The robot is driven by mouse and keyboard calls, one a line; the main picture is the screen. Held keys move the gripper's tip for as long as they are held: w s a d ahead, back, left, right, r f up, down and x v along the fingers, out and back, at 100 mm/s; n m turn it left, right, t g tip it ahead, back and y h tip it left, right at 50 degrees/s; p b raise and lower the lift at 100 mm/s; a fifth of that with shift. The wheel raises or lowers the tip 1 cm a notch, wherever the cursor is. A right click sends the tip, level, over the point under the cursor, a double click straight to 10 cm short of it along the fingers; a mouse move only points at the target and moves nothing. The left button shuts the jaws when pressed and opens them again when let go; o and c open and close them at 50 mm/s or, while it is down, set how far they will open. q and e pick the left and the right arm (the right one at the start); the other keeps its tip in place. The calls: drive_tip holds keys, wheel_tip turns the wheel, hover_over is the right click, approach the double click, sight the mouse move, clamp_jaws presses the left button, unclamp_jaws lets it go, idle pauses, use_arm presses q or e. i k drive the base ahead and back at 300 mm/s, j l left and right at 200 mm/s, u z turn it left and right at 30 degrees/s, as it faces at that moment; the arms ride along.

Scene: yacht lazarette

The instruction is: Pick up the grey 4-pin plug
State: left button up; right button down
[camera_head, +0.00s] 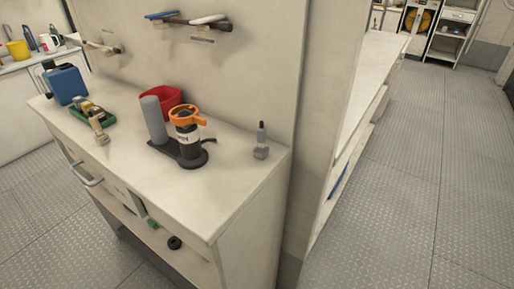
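A small grey piece (261,151) with a dark upright stem stands near the right end of the white counter (213,205). It may be the grey 4-pin plug, but it is too small for pins to show. A tan and grey piece (98,127) lies on the counter at the left, in front of a green tray (95,113); I cannot tell what it is. Neither of my grippers is in view.
The counter's front middle is clear. Open floor (410,190) lies right.

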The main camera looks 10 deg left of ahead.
sight(261, 152)
drive_tip(key=i+l+u, duration=0.15)
drive_tip(key=l, duration=0.55)
drive_tip(key=i+l+u, duration=0.15)
drive_tip(key=l, duration=0.6)
drive_tip(key=l+u, duration=0.15)
drive_tip(key=l, duration=0.55)
